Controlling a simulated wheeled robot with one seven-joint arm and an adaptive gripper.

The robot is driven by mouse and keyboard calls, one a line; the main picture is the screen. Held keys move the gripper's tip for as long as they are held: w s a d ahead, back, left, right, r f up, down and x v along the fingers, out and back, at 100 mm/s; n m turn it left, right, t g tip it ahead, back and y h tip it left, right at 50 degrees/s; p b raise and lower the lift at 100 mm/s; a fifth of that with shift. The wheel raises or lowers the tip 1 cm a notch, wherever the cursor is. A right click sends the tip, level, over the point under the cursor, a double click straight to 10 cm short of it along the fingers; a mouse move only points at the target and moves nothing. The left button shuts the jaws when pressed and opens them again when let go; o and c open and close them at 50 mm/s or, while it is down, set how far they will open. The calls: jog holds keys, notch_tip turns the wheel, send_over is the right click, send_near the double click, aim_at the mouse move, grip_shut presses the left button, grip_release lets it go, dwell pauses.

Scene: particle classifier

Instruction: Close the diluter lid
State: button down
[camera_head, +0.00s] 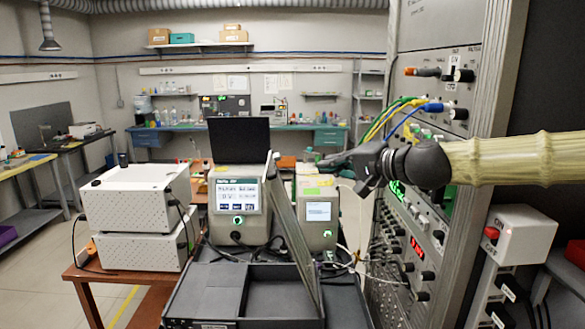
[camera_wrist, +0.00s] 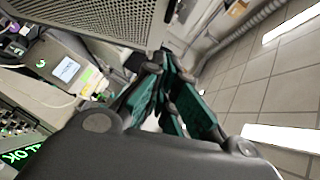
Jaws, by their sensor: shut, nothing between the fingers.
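A dark open case (camera_head: 284,297), which seems to be the diluter, stands at the bottom centre of the head view. Its lid (camera_head: 297,242) stands raised, seen almost edge-on as a thin grey panel leaning slightly left at the top. My gripper (camera_head: 322,161) reaches in from the right, above and right of the lid's top edge, with its fingers shut and empty. No contact with the lid shows. In the wrist view the gripper (camera_wrist: 160,70) has its dark green fingers together. A perforated grey panel (camera_wrist: 105,18) lies beyond them; I cannot tell if it is the lid.
Two instruments with screens (camera_head: 238,205) (camera_head: 319,211) stand behind the case. White stacked boxes (camera_head: 137,203) are at left. A tall instrument rack (camera_head: 455,120) with cables stands close to my arm at right. Loose cables lie right of the case.

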jog(key=w+a+f+p, duration=0.3)
jog(key=w+a+p, duration=0.1)
jog(key=a, duration=0.5)
jog(key=shift+w, duration=0.75)
jog(key=shift+a+f, duration=0.15)
